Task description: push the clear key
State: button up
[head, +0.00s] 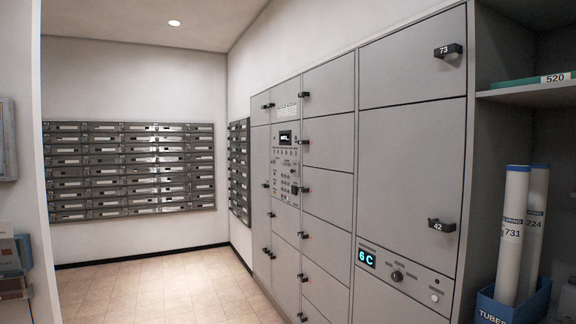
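A control panel (286,170) is set in the grey locker wall, with a small lit display (285,137) at its top and several small keys and fittings below. The key labels are too small to read, so I cannot tell which one is the clear key. A second, lower panel on the locker wall has a blue lit display (367,259) reading "6 C", a dark round knob (397,275) and a small white round button (435,298). Its print is also unreadable. My gripper is not in view.
Grey locker doors with dark handles, such as the one marked 42 (441,225), line the right wall. A shelf unit (525,94) and a blue tube bin (512,303) stand at right. Mailboxes (130,168) cover the far wall. The tiled floor (165,285) is clear.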

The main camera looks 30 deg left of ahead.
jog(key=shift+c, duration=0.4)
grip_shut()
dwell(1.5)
